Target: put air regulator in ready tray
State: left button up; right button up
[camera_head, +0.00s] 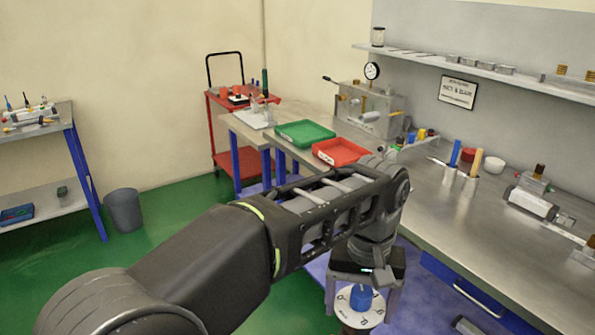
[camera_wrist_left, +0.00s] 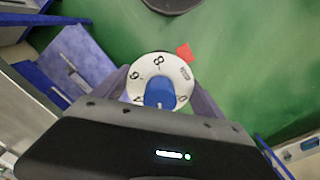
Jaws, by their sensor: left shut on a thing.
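My left gripper (camera_head: 360,298) points down in front of the long bench. It is shut on the air regulator, a round white dial with black digits (camera_head: 346,316) and a blue knob. In the left wrist view the regulator (camera_wrist_left: 143,70) sits between the two fingers of my left gripper (camera_wrist_left: 162,88), over the floor. A green tray (camera_head: 304,133) and a red tray (camera_head: 341,152) lie on the bench beyond my arm. No label shows which is the ready tray. My right gripper is not in view.
The bench (camera_head: 432,215) holds a gauge unit (camera_head: 370,108), cups with coloured handles (camera_head: 469,180) and a metal cylinder assembly (camera_head: 532,203). A red cart (camera_head: 226,127) stands behind. A side table (camera_head: 60,130) and a grey bin (camera_head: 124,210) are at left.

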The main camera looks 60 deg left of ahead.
pick_arm(q)
jog(key=w+f+m, duration=0.2)
jog(key=w+f, duration=0.4)
jog(key=w, duration=0.3)
jog(key=w+f+m, duration=0.3)
jog(key=w+f, duration=0.2)
jog(key=w, duration=0.4)
jog(key=w+d+f+m, duration=0.3)
jog(key=d+f+m, duration=0.2)
jog(key=d+f, duration=1.1)
notch_tip(320, 180, down, 2)
jog(key=shift+w+f, duration=0.2)
jog(key=shift+f, duration=0.05)
